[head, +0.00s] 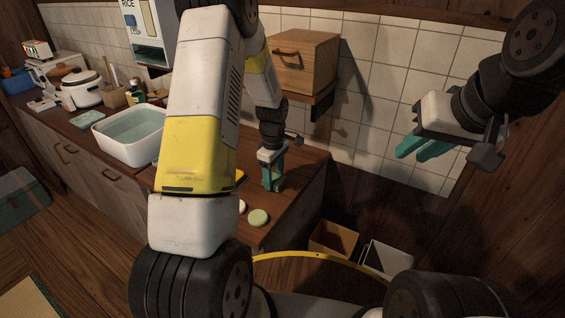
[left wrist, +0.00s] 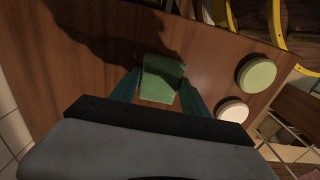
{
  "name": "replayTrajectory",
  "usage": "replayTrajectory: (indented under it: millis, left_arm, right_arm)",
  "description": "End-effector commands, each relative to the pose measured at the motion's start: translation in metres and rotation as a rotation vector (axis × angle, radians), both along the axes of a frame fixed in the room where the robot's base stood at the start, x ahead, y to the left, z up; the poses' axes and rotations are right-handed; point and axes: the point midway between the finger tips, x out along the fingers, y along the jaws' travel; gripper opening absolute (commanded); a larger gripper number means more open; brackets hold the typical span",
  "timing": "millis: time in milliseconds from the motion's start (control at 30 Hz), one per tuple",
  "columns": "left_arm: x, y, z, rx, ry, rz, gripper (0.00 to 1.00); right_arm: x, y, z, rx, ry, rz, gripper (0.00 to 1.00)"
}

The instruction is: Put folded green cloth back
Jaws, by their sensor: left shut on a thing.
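The folded green cloth (left wrist: 162,80) shows in the left wrist view as a small green block between my left fingertips. My left gripper (head: 272,180) is shut on it, low over the near end of the wooden counter (head: 300,165). In the head view the fingers mostly hide the cloth. I cannot tell whether it touches the counter. My right gripper (head: 424,148) is raised at the right, in front of the tiled wall, away from the counter; its teal fingers look close together, and I cannot tell whether they are shut.
A green disc (head: 258,217) and a partly hidden white disc (head: 242,206) lie near the counter's front edge. A white basin (head: 130,134) stands farther left. A wooden box (head: 302,62) sits on a wall shelf. Open bins (head: 333,238) stand below the counter's right end.

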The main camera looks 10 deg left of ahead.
Motion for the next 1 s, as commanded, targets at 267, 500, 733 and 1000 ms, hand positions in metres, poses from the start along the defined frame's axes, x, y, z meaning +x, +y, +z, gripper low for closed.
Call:
replayTrajectory:
  millis: [267,500,733,1000]
  left_arm:
    - [0.000,0.000,-0.002,0.000,0.001,0.000,0.75]
    - [0.000,0.000,-0.002,0.000,0.000,0.000,0.75]
    - [0.001,0.000,0.024,0.001,-0.004,-0.001,0.75]
    - [0.001,0.000,0.082,0.001,-0.004,-0.001,0.75]
  right_arm:
    - [0.000,0.000,0.000,0.000,0.000,0.000,0.26]
    - [0.000,0.000,0.000,0.000,0.000,0.000,0.26]
    - [0.000,0.000,0.000,0.000,0.000,0.000,0.26]
    - [0.000,0.000,0.000,0.000,0.000,0.000,0.26]
